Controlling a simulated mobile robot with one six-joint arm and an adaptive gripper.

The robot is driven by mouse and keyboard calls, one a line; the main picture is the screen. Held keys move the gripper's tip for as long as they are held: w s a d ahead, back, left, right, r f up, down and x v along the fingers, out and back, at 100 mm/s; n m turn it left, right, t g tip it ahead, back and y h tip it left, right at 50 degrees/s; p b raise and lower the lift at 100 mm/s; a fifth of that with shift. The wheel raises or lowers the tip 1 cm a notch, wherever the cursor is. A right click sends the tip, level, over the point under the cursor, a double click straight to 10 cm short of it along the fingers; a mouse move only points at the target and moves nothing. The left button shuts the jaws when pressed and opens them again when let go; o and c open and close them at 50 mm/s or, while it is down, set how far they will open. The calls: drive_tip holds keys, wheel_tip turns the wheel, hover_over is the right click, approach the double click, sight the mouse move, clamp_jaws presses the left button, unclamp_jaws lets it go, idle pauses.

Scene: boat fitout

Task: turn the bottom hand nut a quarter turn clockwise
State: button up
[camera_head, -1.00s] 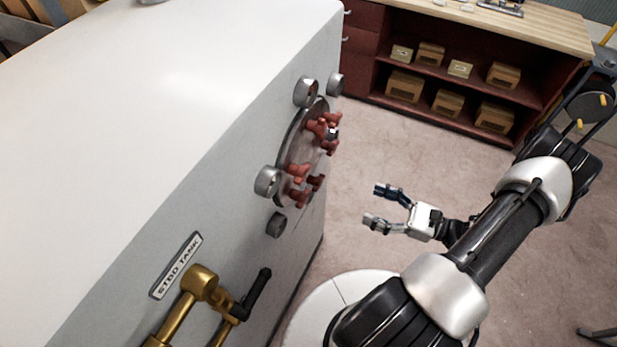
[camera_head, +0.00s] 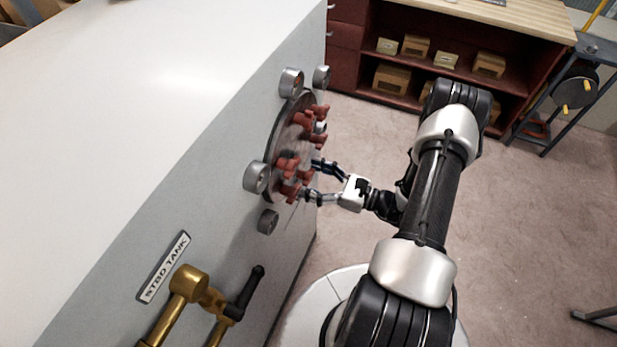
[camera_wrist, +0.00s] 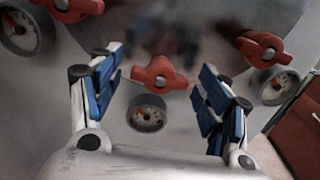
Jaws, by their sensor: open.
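The bottom hand nut (camera_wrist: 160,76) is a red winged knob with a grey stud at its centre, low on the round cover plate (camera_wrist: 190,12). In the wrist view it lies between the two blue-padded fingers, with a gap on each side. My gripper (camera_wrist: 160,68) is open and empty, its fingers on either side of the nut. In the head view my gripper (camera_head: 309,180) is close to the tank face at the lower red nuts. Fingers and neighbouring nuts partly hide the bottom nut there.
Other red nuts (camera_wrist: 74,8) (camera_wrist: 262,46) sit around the plate. A gauge (camera_wrist: 147,112) is just below the bottom nut; more gauges (camera_head: 256,176) surround the plate. A brass valve (camera_head: 188,284) with a black handle projects from the tank (camera_head: 200,170). The floor to the right is open.

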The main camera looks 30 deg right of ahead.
drive_tip(key=shift+w+a, duration=0.45)
drive_tip(key=shift+w, duration=0.05)
drive_tip(key=shift+c, duration=0.5)
drive_tip(key=c, duration=1)
